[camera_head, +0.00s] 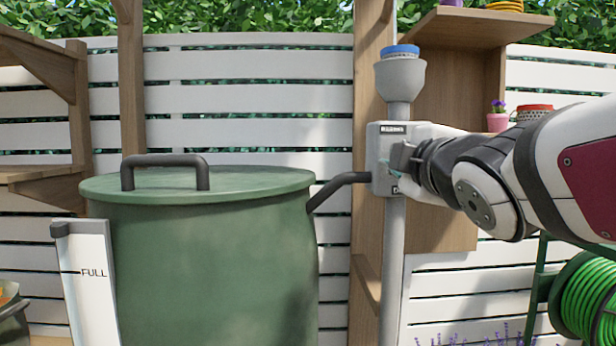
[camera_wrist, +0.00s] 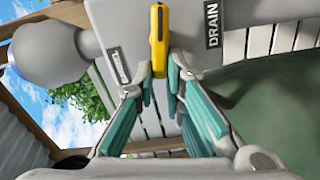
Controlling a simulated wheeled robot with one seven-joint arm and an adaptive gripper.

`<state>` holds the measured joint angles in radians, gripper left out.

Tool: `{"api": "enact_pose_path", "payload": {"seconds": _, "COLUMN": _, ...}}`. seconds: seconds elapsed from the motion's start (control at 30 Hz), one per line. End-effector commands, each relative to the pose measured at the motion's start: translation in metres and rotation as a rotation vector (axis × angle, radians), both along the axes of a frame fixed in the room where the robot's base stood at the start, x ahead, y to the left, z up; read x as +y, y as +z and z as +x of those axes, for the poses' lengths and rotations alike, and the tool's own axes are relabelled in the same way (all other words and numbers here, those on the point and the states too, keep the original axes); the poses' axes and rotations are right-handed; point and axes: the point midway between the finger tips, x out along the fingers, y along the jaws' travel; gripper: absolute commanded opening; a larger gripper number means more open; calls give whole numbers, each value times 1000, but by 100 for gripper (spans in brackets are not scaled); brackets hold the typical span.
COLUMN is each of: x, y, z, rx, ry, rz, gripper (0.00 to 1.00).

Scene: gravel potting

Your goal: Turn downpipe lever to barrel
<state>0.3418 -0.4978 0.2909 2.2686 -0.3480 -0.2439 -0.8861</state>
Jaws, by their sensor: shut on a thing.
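The grey downpipe box (camera_head: 385,140) sits on the downpipe (camera_head: 393,270), with a funnel top above it. In the wrist view the box (camera_wrist: 190,30) carries a label reading DRAIN at right and a smaller, unreadable label at left. The yellow lever (camera_wrist: 158,30) stands between these labels, its end between my fingertips. My gripper (camera_wrist: 158,75) is shut on it with its teal-padded fingers. In the head view my gripper (camera_head: 402,166) is against the box's right side and the lever is hidden. The green barrel (camera_head: 215,260) stands left, joined by a dark spout (camera_head: 335,187).
A white gauge marked FULL (camera_head: 88,285) stands at the barrel's left front. Wooden shelves (camera_head: 455,130) with small pots are behind my arm. A green hose reel (camera_head: 588,300) is at lower right. A white slatted fence closes the back.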

Motion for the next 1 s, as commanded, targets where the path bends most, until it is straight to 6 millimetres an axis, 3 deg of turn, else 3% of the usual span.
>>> {"api": "enact_pose_path", "payload": {"seconds": 0.4, "x": 1, "y": -7, "z": 0, "rx": 1, "ry": 0, "rz": -196, "gripper": 0}}
{"api": "enact_pose_path", "payload": {"seconds": 0.97, "x": 1, "y": -7, "z": 0, "rx": 2, "ry": 1, "rz": -226, "gripper": 0}}
{"api": "enact_pose_path", "payload": {"seconds": 1.0, "x": 1, "y": -7, "z": 0, "rx": 2, "ry": 1, "rz": -226, "gripper": 15}}
